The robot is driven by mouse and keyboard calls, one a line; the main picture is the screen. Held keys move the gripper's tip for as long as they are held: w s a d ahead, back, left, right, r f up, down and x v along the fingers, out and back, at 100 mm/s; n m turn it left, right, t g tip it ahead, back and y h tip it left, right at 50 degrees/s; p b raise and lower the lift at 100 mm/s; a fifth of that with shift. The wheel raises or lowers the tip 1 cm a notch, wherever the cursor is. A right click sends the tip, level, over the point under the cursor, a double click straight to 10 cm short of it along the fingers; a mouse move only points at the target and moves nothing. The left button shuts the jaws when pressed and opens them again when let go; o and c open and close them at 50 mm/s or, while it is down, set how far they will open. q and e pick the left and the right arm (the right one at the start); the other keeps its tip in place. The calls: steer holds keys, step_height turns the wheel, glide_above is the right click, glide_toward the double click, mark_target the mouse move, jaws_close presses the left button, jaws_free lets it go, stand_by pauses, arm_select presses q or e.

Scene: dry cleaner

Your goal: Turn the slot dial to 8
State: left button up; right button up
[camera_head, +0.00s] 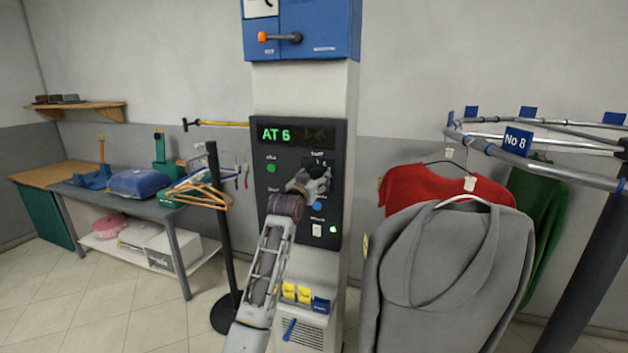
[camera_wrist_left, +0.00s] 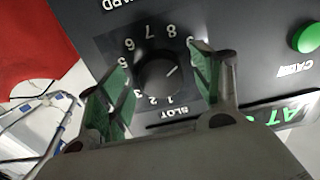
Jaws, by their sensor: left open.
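The slot dial (camera_wrist_left: 157,76) is a round black knob on the dark panel, ringed by white numbers, with "SLOT" printed beside it. Its light mark points to the picture's upper right, close to the 9 side; I cannot read the exact setting. My left gripper (camera_wrist_left: 160,62) is open, its green-padded fingers on opposite sides of the dial, apparently apart from it. In the head view the left gripper (camera_head: 318,178) is at the control panel (camera_head: 262,148) and hides most of the dial. The display (camera_head: 292,135) reads "AT 6". My right gripper is not in view.
A green button (camera_head: 271,168) and a blue button (camera_head: 317,206) are on the panel near my gripper. A post (camera_head: 219,230) and a table (camera_head: 130,202) are left.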

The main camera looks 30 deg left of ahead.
arm_select(q)
steer(key=shift+c, duration=0.3)
steer(key=c, duration=1)
steer(key=shift+r+n+p, duration=0.1)
steer(key=shift+n+p, duration=0.9)
steer(key=shift+n, duration=0.3)
steer(key=n+p, duration=0.1)
steer(key=n, duration=0.1)
steer(key=shift+n+p, duration=0.3)
steer(key=shift+p, duration=0.05)
steer(key=shift+d+n, duration=0.1)
steer(key=shift+n, duration=0.3)
